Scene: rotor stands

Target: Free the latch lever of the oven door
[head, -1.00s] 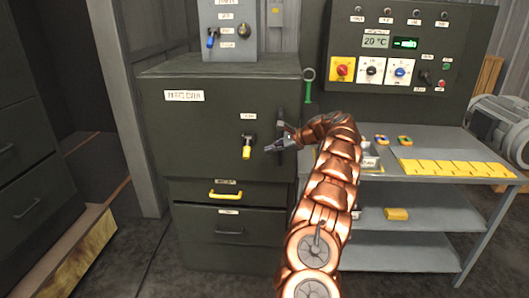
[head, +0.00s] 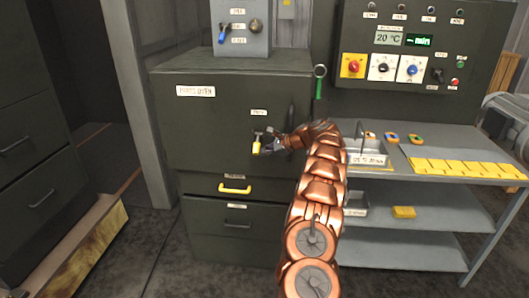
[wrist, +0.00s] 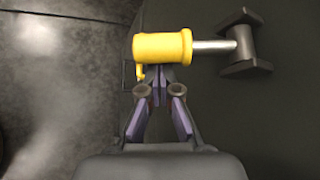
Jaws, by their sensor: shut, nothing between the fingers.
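The latch lever has a yellow grip (head: 256,148) at its lower end and hangs straight down on the dark oven door (head: 215,130). In the wrist view, the yellow grip (wrist: 162,47) sits on a bright metal rod (wrist: 212,46) that runs to a dark bracket (wrist: 246,45) on the door. My gripper (head: 266,147) is at the right side of the grip. In the wrist view, my gripper's fingertips (wrist: 160,80) are together right at the grip's edge, with nothing between them. I cannot tell whether they touch it.
A dark vertical door handle (head: 291,118) is close to my wrist. A yellow drawer handle (head: 235,188) is below the door. The floor in front of the oven is clear.

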